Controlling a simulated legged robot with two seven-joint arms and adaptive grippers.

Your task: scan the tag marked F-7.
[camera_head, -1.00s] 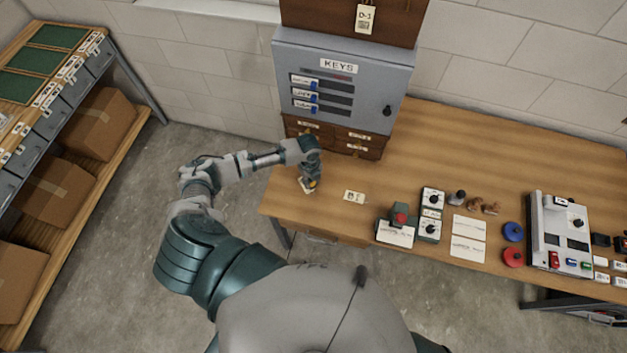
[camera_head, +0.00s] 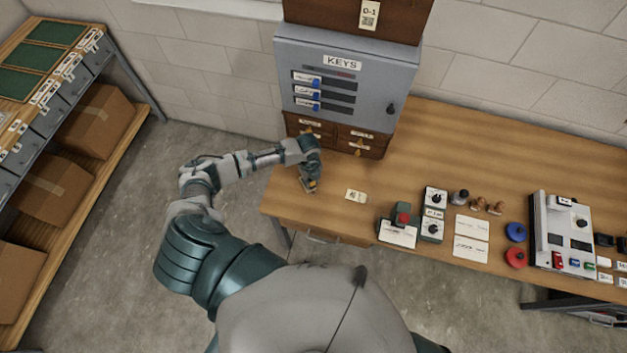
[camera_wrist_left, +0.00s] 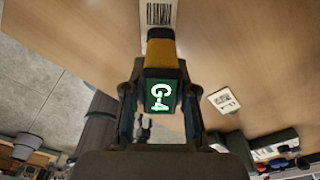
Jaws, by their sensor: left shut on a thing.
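My left gripper (camera_head: 310,178) is low over the left end of the wooden table. It is shut on a yellow and dark handheld scanner (camera_wrist_left: 161,60), whose lit green screen reads G-4 upside down or turned in the left wrist view. A pale tag with a barcode (camera_wrist_left: 159,14) lies just beyond the scanner's tip. Another white tag (camera_head: 355,196) lies on the table to the right of the gripper, and shows in the left wrist view too (camera_wrist_left: 224,100). Its marking is too small to read surely. I cannot make out F-7 on any tag. My right gripper is out of view.
A grey KEYS cabinet (camera_head: 345,85) stands on small wooden drawers (camera_head: 360,141) behind the gripper. A red-button box (camera_head: 399,230), dial boxes, cards and a white device (camera_head: 570,245) stand further right. A shelf with boxes (camera_head: 95,125) is at the left.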

